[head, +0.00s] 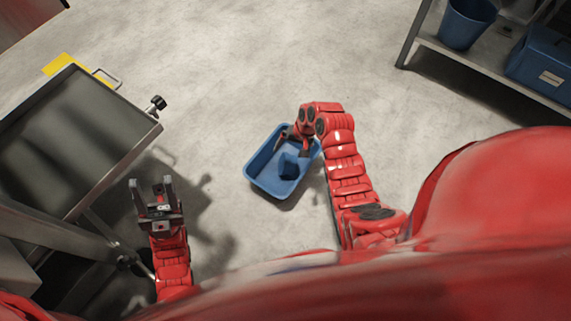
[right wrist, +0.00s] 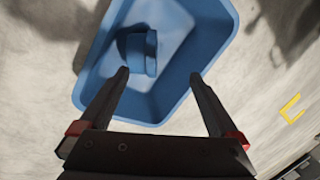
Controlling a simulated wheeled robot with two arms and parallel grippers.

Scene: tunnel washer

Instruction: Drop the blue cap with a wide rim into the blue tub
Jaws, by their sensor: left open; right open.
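The blue tub (head: 266,183) sits on the floor in the middle of the head view. The blue cap (head: 289,170) lies inside it; in the right wrist view the cap (right wrist: 137,50) is on the tub's bottom, apart from my fingers. The tub (right wrist: 185,100) fills the upper middle of that view. My right gripper (right wrist: 160,75) is open and empty over the tub's near side; in the head view my right arm partly hides it. My left gripper (head: 151,184) is open and empty to the left of the tub, beside the metal cart.
A metal cart (head: 130,143) with a dark flat top stands at the left. A shelf (head: 480,66) at the upper right holds a blue bin (head: 468,22) and a blue box (head: 545,65). A yellow marking (head: 62,66) lies beyond the cart. The floor around the tub is clear.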

